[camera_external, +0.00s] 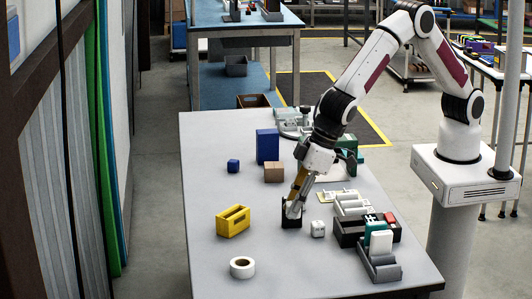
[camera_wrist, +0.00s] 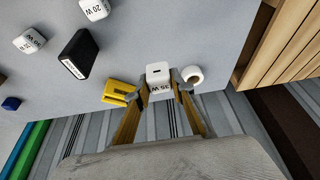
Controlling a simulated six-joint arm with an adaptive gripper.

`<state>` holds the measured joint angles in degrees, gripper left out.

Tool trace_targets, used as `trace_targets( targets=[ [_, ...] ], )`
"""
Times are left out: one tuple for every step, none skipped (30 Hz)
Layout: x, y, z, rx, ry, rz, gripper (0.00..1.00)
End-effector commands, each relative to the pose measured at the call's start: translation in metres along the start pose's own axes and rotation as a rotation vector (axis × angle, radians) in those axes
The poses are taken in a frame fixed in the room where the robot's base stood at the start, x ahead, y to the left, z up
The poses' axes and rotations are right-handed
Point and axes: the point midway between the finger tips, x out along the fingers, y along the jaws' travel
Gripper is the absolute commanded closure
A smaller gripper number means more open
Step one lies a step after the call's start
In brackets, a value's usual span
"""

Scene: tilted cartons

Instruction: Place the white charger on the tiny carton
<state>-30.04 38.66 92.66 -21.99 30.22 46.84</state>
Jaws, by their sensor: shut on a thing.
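My gripper (camera_external: 294,207) is low over the table in the external view, in front of or beside a black box (camera_external: 290,222). In the wrist view my gripper (camera_wrist: 158,83) is shut on a white charger (camera_wrist: 158,74) with dark lettering and a slot, held between both fingertips. The smallest carton is a small blue cube (camera_external: 233,166), at the table's left, apart from my gripper; it also shows at the left edge of the wrist view (camera_wrist: 11,103). A brown carton (camera_external: 274,172) and a tall blue carton (camera_external: 267,146) stand to its right.
Another white charger (camera_external: 318,229) stands right of my gripper. A yellow bin (camera_external: 233,222) and a white tape roll (camera_external: 242,267) lie at the front left. Dark and grey trays (camera_external: 380,272) crowd the right side. The table between the yellow bin and small blue carton is clear.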

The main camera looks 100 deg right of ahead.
Motion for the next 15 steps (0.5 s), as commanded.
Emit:
trace_targets(
  targets=[
    [0.0,0.013,-0.007,0.022,0.004,0.007,0.99],
    [0.0,0.021,-0.011,0.035,0.005,0.012,0.99],
    [0.0,0.032,-0.015,0.051,0.007,0.018,0.99],
    [0.001,0.04,-0.019,0.064,0.008,0.023,0.99],
    [0.001,0.049,-0.022,0.077,0.01,0.027,0.99],
    [0.0,0.061,-0.027,0.095,0.011,0.034,0.99],
    [0.0,0.069,-0.03,0.108,0.013,0.039,0.99],
    [0.0,0.078,-0.033,0.122,0.014,0.045,0.99],
    [-0.001,0.09,-0.036,0.139,0.016,0.051,0.99],
    [-0.001,0.099,-0.039,0.153,0.017,0.057,0.99],
    [-0.002,0.108,-0.041,0.165,0.019,0.062,0.99],
    [-0.002,0.12,-0.044,0.183,0.02,0.069,0.99],
    [-0.002,0.129,-0.046,0.196,0.021,0.074,0.99],
    [-0.003,0.138,-0.048,0.21,0.021,0.08,0.99],
    [-0.004,0.15,-0.05,0.227,0.022,0.087,0.99]
  ],
)
